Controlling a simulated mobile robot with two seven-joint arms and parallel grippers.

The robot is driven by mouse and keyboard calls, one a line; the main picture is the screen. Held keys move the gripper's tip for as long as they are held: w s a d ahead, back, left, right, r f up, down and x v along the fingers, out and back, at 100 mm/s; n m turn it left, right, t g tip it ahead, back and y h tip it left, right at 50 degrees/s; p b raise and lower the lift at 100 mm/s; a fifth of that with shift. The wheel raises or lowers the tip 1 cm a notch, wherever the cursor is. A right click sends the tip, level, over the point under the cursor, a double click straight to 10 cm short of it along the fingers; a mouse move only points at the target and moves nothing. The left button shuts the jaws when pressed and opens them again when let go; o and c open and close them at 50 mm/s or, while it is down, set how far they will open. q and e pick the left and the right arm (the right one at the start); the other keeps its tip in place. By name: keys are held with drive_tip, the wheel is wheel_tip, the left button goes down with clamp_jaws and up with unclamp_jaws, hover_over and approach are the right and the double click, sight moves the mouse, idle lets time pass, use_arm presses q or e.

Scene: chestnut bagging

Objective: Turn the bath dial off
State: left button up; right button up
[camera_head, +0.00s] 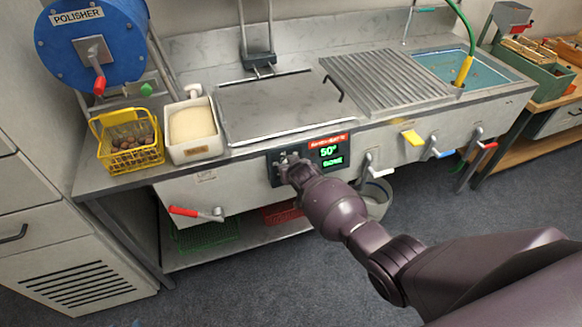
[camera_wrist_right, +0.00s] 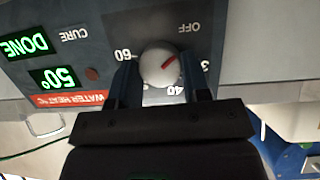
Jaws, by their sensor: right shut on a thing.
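The bath dial (camera_wrist_right: 159,67) is a round white knob with a red pointer line, on a dark panel (camera_wrist_right: 105,55) that appears upside down in the right wrist view. Its pointer aims up and right in that picture, between the OFF mark and a partly cut-off "3" mark. My right gripper (camera_wrist_right: 162,88) is shut on the dial, one dark finger on each side. In the head view my right gripper (camera_head: 289,163) reaches the left part of the panel and mostly hides the dial. The display (camera_head: 330,155) reads 50° in green, with DONE below. My left gripper is not in view.
The lidded bath (camera_head: 270,105) stands above the panel. A yellow basket of chestnuts (camera_head: 130,142) and a white container (camera_head: 193,130) sit left. Red-handled (camera_head: 190,212), white, yellow and blue levers stick out along the front.

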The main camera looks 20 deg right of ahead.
drive_tip(key=shift+n, duration=0.5)
drive_tip(key=shift+h, duration=0.3)
drive_tip(key=o, duration=0.9)
drive_tip(key=shift+p+v, duration=1.45)
drive_tip(key=shift+v, duration=3.95)
